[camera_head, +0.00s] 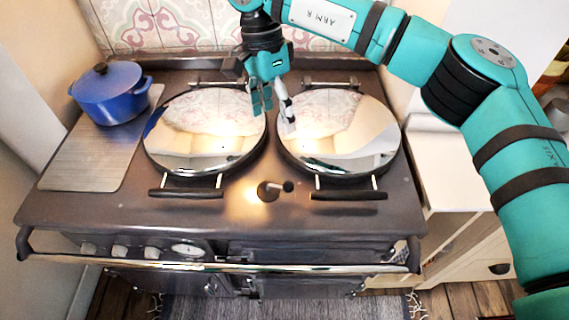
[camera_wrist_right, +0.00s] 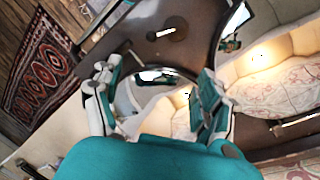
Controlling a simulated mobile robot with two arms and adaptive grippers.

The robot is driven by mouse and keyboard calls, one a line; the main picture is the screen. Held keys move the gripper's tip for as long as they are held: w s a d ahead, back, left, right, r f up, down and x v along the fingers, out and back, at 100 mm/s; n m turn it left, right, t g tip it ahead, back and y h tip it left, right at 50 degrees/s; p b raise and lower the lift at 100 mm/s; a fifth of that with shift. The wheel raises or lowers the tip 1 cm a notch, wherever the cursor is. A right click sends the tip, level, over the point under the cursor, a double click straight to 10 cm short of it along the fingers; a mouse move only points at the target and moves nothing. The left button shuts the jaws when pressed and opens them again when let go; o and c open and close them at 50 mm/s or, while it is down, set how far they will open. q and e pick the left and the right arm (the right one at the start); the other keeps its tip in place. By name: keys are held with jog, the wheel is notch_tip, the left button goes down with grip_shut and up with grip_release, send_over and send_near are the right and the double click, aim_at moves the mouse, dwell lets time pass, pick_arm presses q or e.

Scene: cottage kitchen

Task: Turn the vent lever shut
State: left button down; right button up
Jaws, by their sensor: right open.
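The vent lever (camera_head: 270,190) is a small dark lever on the front middle of the range top, between the two round lids. Its short arm points to the right and ends in a dark knob. It also shows near the top of the right wrist view (camera_wrist_right: 166,32). My right gripper (camera_head: 276,107) is open and empty. It hangs above the gap between the lids, behind the lever and apart from it. Its two spread fingers frame the lower middle of the right wrist view (camera_wrist_right: 157,78). My left gripper is not in view.
Two mirror-like lids, left (camera_head: 205,130) and right (camera_head: 338,130), are closed, with dark handles in front. A blue lidded pot (camera_head: 109,95) stands on a metal plate (camera_head: 85,165) at the left. A rail (camera_head: 220,267) runs along the front edge. The range top around the lever is clear.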

notch_tip(320, 180, down, 2)
jog(key=s, duration=0.2)
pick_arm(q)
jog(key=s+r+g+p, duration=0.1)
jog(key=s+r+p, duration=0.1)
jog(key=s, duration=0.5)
pick_arm(e)
jog(key=p, duration=0.3)
send_near(280, 188)
jog(key=f, duration=0.2)
jog(key=d+f, duration=0.1)
jog(key=f, duration=0.3)
jog(key=shift+s+d+f, duration=0.2)
jog(key=shift+d+f, duration=0.05)
jog(key=shift+d, duration=0.15)
jog(key=shift+d+f, duration=0.1)
jog(key=shift+f, duration=0.5)
jog(key=shift+s+f, duration=0.1)
jog(key=c, duration=1.1)
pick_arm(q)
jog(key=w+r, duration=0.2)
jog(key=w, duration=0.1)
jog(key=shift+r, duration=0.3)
pick_arm(e)
jog(key=shift+c, duration=0.3)
